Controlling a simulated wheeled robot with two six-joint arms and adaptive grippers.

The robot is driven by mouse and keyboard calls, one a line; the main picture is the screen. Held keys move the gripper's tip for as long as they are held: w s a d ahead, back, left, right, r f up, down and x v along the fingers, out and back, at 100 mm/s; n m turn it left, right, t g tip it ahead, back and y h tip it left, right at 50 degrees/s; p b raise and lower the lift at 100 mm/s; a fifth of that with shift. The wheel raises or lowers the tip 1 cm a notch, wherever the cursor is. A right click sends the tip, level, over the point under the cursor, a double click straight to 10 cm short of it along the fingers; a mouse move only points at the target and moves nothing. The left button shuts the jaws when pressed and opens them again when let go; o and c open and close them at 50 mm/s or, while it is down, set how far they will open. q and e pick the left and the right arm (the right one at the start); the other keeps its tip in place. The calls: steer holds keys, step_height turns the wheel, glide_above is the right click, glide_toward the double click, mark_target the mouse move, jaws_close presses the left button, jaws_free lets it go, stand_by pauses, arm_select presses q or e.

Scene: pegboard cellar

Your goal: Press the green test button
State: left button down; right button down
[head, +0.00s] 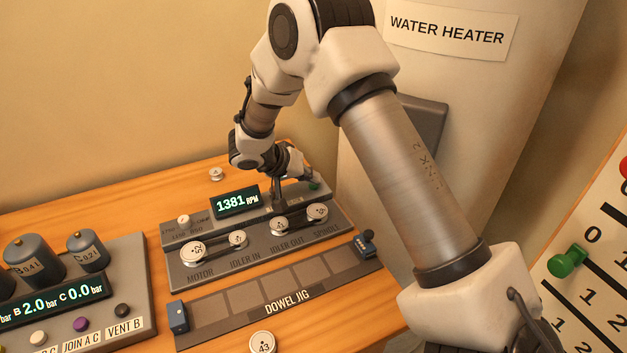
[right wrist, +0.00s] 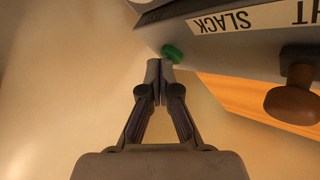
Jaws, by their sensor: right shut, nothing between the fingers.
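The green test button (head: 314,184) sits at the right end of the grey pulley panel, beside my right gripper. It shows in the right wrist view as a rounded green button (right wrist: 172,53) on the panel's edge. My right gripper (right wrist: 160,65) is shut and empty, its fingertips together just beside and below the button in that picture. I cannot tell whether they touch it. In the head view the right gripper (head: 305,175) is small and partly hidden by its own wrist. My left gripper is not in view.
A brown knob (right wrist: 292,102) stands near the SLACK label (right wrist: 245,20). The panel's display (head: 236,202) reads 1381 RPM. The dowel jig (head: 232,322) lies in front, a gauge panel (head: 130,250) at left. The water heater (head: 370,150) stands close behind at right.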

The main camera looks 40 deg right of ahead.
mark_target(311, 185)
steer(key=shift+r, duration=0.85)
steer(key=shift+r+p, duration=1.3)
steer(key=shift+r, duration=1.2)
